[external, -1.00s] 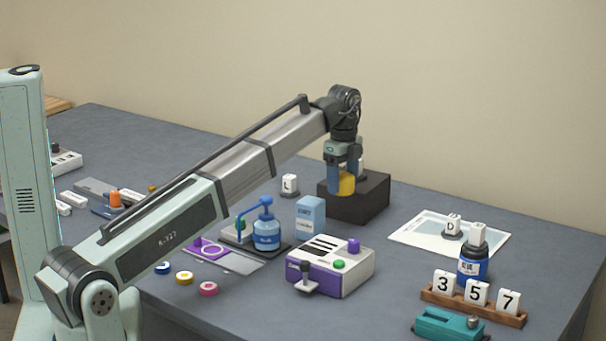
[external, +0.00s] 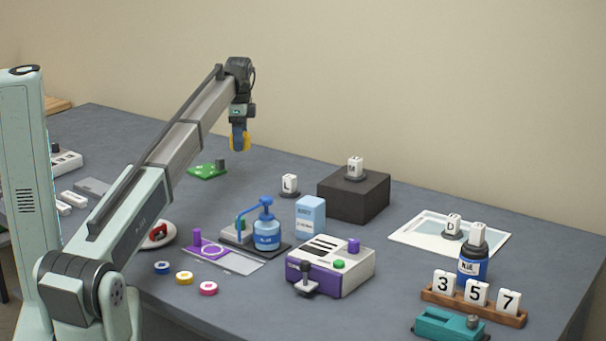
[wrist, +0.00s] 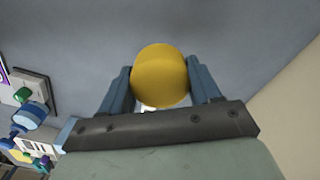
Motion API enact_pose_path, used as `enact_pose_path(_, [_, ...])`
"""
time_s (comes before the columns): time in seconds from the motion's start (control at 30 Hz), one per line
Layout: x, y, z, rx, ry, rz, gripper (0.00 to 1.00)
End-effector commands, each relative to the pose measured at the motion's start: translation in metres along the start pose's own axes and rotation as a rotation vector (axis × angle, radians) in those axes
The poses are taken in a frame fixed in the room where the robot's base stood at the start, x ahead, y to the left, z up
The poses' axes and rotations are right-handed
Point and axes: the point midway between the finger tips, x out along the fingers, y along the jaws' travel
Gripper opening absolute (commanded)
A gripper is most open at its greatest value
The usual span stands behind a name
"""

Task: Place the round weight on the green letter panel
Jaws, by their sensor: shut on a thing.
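My gripper (external: 240,147) is shut on the round weight (external: 246,142), a yellow rounded piece. It holds the weight in the air above the back of the table. In the wrist view the weight (wrist: 160,76) sits between the two blue fingers of my gripper (wrist: 160,85). The green letter panel (external: 205,172) lies flat on the table, lower and to the left of my gripper in the external view. A small grey post stands at the panel's back right corner. Any letter on the panel is too small to read.
A black block (external: 352,196) with a white letter tile on top stands to the right. A tile marked L (external: 290,184), a blue pump bottle (external: 266,235), a light blue carton (external: 310,217) and a purple-white machine (external: 330,266) stand in front. The table around the green panel is mostly clear.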

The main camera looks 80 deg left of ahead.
Motion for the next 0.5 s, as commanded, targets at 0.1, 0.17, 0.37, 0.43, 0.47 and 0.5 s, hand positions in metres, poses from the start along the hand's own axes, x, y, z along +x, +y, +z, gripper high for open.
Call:
enact_pose_path(0.1, [-0.001, -0.026, 0.046, -0.078, 0.000, 0.000, 0.17])
enact_pose_path(0.17, [-0.001, -0.035, 0.065, -0.111, 0.000, 0.000, 0.17])
enact_pose_path(0.37, [0.000, -0.055, 0.114, -0.191, 0.000, 0.000, 0.17])
enact_pose_path(0.43, [0.000, -0.058, 0.124, -0.208, 0.000, 0.000, 0.17])
enact_pose_path(0.47, [0.000, -0.059, 0.127, -0.212, 0.000, 0.000, 0.17])
enact_pose_path(0.5, [0.000, -0.060, 0.131, -0.218, 0.000, 0.000, 0.17])
